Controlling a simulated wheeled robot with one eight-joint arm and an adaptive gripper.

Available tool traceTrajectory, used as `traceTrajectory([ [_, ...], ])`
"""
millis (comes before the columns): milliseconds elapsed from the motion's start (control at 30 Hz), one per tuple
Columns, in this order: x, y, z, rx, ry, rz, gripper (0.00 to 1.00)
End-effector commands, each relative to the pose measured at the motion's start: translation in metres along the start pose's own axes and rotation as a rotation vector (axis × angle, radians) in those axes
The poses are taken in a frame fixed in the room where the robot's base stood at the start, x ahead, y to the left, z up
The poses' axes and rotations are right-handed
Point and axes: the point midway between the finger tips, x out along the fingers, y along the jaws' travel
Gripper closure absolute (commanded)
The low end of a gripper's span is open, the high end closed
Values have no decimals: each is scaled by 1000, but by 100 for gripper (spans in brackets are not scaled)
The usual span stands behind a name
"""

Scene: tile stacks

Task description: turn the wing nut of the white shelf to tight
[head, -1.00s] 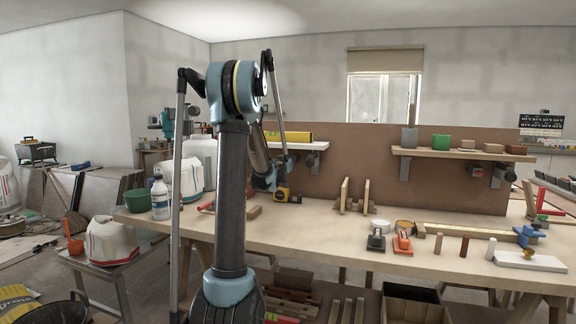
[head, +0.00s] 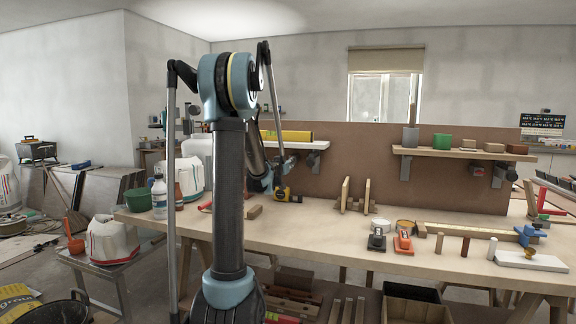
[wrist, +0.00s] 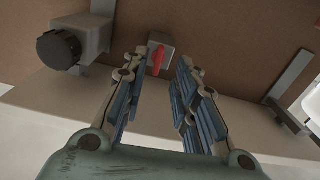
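The white shelf (head: 318,145) is on the brown board at the back of the bench in the head view, with a yellow level (head: 290,136) on it. In the wrist view a red wing nut (wrist: 157,60) sits on a small grey block against the brown board. My gripper (wrist: 155,72) is open, its two fingers apart on either side of the wing nut in the picture. The wing nut shows between the fingertips; I see no contact, and the remaining distance is hard to tell. In the head view my arm hides most of the gripper and the wing nut.
A black round knob (wrist: 60,48) on a grey mount is left of the fingers in the wrist view. A grey bracket (wrist: 290,75) is on the right. In the head view the wooden shelf (head: 460,153) holds several blocks, and the bench (head: 340,232) carries tools and two upright boards.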

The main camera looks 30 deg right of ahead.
Motion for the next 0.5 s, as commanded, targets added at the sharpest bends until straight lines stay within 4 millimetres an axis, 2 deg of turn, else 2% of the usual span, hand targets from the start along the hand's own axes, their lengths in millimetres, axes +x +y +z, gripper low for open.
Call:
traceTrajectory([
  [100,-23,0,0,0,0,0,73],
  [300,-53,-1,1,0,-1,-1,73],
  [500,-70,0,1,0,-1,0,73],
])
